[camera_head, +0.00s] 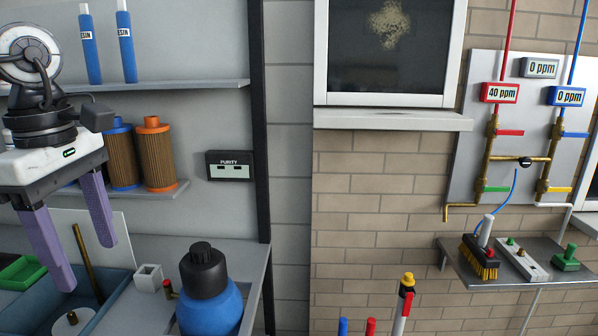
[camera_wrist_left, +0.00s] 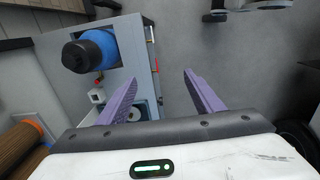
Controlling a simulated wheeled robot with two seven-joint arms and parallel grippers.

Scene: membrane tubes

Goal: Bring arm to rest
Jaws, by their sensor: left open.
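My left gripper (camera_head: 78,232) is at the left of the head view, with its two purple fingers apart and nothing between them. It hangs in front of the shelf unit, above a blue-grey tray (camera_head: 118,292). In the left wrist view the fingers of my left gripper (camera_wrist_left: 158,78) are also spread and empty, with grey floor between them. My right gripper is not in either view.
A blue bottle (camera_head: 208,300) with a black cap stands on the bench, right of the gripper. Brown filter cartridges (camera_head: 156,155) stand on the shelf close behind it. A wall panel (camera_head: 515,125) with pipes and a small shelf (camera_head: 540,285) are at the right.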

